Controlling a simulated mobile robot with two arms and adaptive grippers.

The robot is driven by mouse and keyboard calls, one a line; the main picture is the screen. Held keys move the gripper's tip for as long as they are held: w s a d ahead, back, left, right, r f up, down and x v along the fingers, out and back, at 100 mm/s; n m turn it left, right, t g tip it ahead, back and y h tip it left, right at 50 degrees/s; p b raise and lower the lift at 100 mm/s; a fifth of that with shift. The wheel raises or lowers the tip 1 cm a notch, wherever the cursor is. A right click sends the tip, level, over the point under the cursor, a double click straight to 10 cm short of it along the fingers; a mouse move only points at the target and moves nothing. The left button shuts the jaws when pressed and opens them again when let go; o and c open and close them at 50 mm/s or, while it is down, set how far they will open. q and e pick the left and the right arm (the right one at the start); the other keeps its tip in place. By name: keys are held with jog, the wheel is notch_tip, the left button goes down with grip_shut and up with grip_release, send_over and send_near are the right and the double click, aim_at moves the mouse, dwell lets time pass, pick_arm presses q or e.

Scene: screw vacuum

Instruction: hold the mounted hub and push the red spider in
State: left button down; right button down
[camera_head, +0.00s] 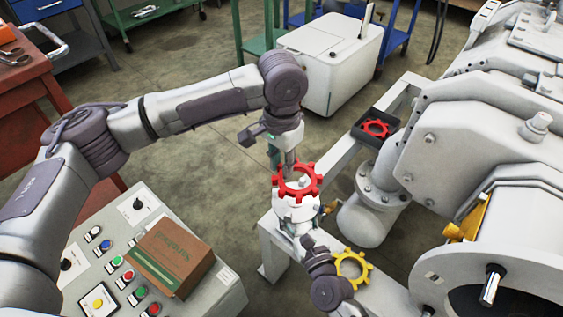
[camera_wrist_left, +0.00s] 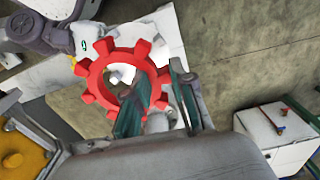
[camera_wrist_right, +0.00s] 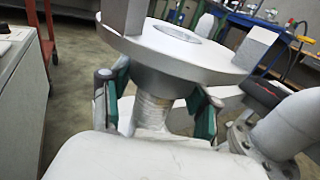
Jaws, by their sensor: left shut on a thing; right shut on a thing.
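The red spider (camera_head: 314,183), a toothed ring, appears above the pale hub (camera_head: 296,214) in the head view. My left gripper (camera_head: 291,161) comes down from above, shut on the spider's far rim. The left wrist view shows the spider (camera_wrist_left: 88,88) with its rim between my left fingers (camera_wrist_left: 158,97). In the right wrist view the grey hub (camera_wrist_right: 160,75) has upright lugs and a round bore. My right gripper (camera_wrist_right: 157,108) is shut on its neck. No red shows between those lugs, so the spider looks apart from the hub. The exact gap cannot be told.
A yellow toothed ring (camera_head: 364,270) lies beside my right wrist. Another red ring (camera_head: 376,128) sits in a dark tray on the frame. The large grey machine (camera_head: 455,150) fills the right. A control panel (camera_head: 205,300) with a brown box (camera_head: 165,257) stands at the lower left.

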pick_arm(q)
jog(key=shift+f, duration=1.9)
jog(key=shift+f, duration=1.05)
dwell(0.5)
jog(key=c, duration=0.9)
grip_release()
notch_tip(320, 180, up, 12)
jog(key=shift+f, duration=0.1)
pick_arm(e)
jog(key=shift+c, duration=1)
grip_release()
